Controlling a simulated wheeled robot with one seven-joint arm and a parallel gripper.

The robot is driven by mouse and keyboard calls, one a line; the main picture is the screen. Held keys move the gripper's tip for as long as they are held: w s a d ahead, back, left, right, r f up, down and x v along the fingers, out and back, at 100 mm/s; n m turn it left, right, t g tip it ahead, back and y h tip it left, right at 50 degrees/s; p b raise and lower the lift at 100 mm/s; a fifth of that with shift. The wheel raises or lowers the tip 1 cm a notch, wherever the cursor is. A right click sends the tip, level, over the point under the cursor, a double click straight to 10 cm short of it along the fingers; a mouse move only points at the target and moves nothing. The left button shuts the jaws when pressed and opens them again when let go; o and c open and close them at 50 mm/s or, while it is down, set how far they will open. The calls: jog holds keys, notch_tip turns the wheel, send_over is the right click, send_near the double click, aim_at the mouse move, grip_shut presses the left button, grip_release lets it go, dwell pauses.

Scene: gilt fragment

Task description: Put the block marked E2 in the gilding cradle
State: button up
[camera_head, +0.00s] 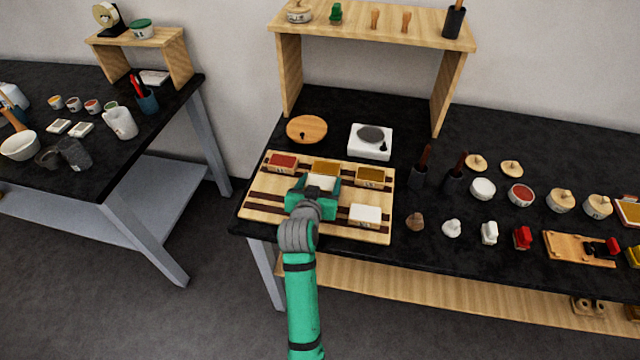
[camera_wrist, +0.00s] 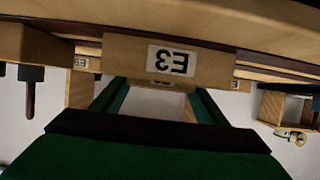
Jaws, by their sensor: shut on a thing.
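My gripper (camera_head: 318,186) is over the slatted wooden board and shut on a pale-topped block (camera_head: 322,181) in its middle. In the wrist view, a wooden block with the mark E3 (camera_wrist: 172,60), upside down, is right at the fingertips (camera_wrist: 158,92) and covers their ends. No E2 mark is readable. On the board stand a red-topped block (camera_head: 283,162), two gold-topped blocks (camera_head: 325,167) (camera_head: 371,177) and a white-topped block (camera_head: 365,214). I cannot tell which thing is the gilding cradle.
The slatted board (camera_head: 262,205) lies on the black table. Behind it are a round wooden lid (camera_head: 306,129) and a white square piece with a grey disc (camera_head: 370,142). Jars, stamps and a small wooden tray (camera_head: 562,246) stand right. A shelf (camera_head: 350,18) rises behind.

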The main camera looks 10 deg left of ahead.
jog(key=shift+s+a+f, duration=0.15)
jog(key=shift+a+f, duration=0.05)
jog(key=shift+f, duration=0.15)
jog(key=shift+d, duration=0.5)
jog(key=shift+f, duration=0.15)
jog(key=o, duration=1.1)
jog(key=shift+a, duration=0.2)
